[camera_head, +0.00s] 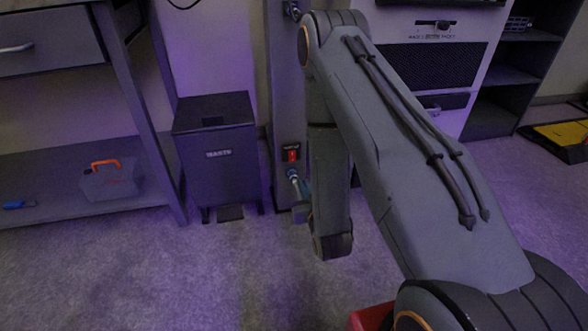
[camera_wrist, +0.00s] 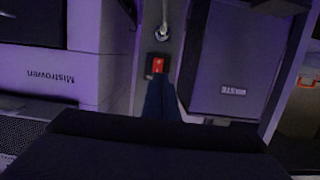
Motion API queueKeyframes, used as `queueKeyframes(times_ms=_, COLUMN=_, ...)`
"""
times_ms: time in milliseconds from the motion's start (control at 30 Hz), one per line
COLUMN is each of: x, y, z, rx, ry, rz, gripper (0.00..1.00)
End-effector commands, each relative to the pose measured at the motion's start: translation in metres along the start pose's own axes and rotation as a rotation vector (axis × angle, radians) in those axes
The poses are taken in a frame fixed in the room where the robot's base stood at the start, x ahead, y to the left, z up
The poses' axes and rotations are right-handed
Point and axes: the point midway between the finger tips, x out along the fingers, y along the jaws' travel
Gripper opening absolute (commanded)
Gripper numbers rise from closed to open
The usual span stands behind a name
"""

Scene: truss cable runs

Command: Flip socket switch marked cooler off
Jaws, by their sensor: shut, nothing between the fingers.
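A red rocker switch (camera_head: 292,155) sits in a dark socket plate on the grey upright post (camera_head: 287,90). It also shows in the wrist view (camera_wrist: 157,66), which looks turned upside down. Any label naming it is too small to read. A metallic plug (camera_head: 293,176) with a cable is just below the switch in the head view. My gripper (camera_wrist: 161,80) is shut and empty, its dark fingertips right by the red switch in the wrist view. I cannot tell whether they touch it, and they cover part of its plate.
A dark waste bin (camera_head: 217,155) stands left of the post. A workbench shelf (camera_head: 60,200) holds a toolbox (camera_head: 110,180) with an orange handle. A light cabinet with a dark grille (camera_head: 431,64) stands to the right, partly behind my arm. Carpet in front is clear.

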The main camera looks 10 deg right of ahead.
Motion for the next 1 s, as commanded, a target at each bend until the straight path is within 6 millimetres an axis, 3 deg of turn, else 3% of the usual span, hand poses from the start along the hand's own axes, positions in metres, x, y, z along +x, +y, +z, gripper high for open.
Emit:
queueKeyframes(times_ms=267, x=0.013, y=0.000, z=0.000, rx=0.000, ry=0.002, rz=0.000, gripper=0.00)
queueKeyframes(times_ms=733, x=0.102, y=0.000, z=0.002, rx=0.000, ry=0.003, rz=0.000, gripper=0.00)
queueKeyframes(times_ms=1000, x=0.134, y=0.000, z=0.001, rx=0.000, ry=0.000, rz=0.000, gripper=0.00)
